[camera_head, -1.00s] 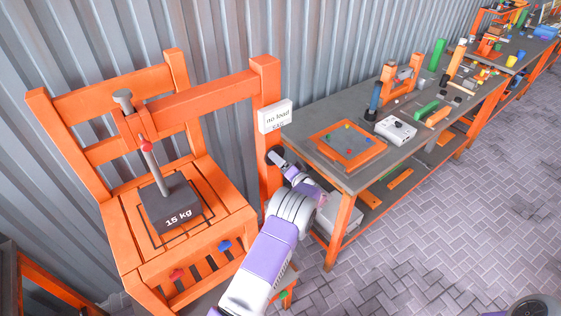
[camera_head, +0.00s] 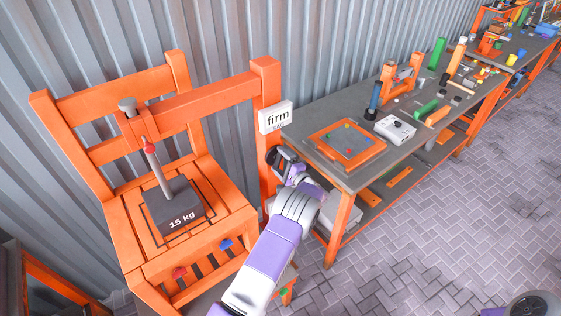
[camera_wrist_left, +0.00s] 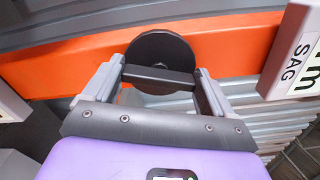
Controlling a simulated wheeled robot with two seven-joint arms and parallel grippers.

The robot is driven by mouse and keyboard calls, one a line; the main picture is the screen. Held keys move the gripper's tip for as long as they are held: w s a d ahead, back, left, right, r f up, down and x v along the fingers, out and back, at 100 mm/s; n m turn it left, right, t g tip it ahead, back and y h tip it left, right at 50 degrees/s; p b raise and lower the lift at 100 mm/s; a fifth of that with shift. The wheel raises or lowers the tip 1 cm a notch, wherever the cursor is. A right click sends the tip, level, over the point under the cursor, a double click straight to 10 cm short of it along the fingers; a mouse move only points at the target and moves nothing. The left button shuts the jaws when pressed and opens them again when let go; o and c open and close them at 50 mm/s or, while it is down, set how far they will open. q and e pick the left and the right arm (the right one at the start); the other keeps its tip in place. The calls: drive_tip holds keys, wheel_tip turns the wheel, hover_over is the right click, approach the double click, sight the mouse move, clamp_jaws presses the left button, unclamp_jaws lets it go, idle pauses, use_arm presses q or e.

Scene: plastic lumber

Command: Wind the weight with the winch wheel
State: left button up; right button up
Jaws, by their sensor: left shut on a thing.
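The dark weight marked 15 kg (camera_head: 174,207) sits on the seat of the orange chair (camera_head: 145,272). A rod with a red ball (camera_head: 149,148) rises from it to the orange beam (camera_head: 205,99). The black winch wheel (camera_wrist_left: 160,48) is on the orange post and has a dark bar across its face. My left gripper (camera_wrist_left: 160,76) is shut on this bar, one finger at each end. In the head view the gripper (camera_head: 279,158) partly hides the wheel. My right gripper is not in view.
A grey-topped workbench (camera_head: 318,167) with orange legs stands right of the post. It holds an orange-framed tray (camera_head: 347,161), a white box (camera_head: 395,128) and several small parts. Corrugated metal wall runs behind. The paved floor at right is mostly clear.

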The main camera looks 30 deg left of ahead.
use_arm(q)
drive_tip(key=shift+r+m, duration=0.25)
drive_tip(key=shift+m, duration=0.35)
drive_tip(key=o, duration=0.8)
drive_tip(key=shift+c, duration=0.2)
drive_tip(key=shift+o, duration=0.4)
drive_tip(key=shift+a+f, duration=0.1)
drive_tip(key=v, duration=0.7)
drive_tip(key=shift+d, duration=0.25)
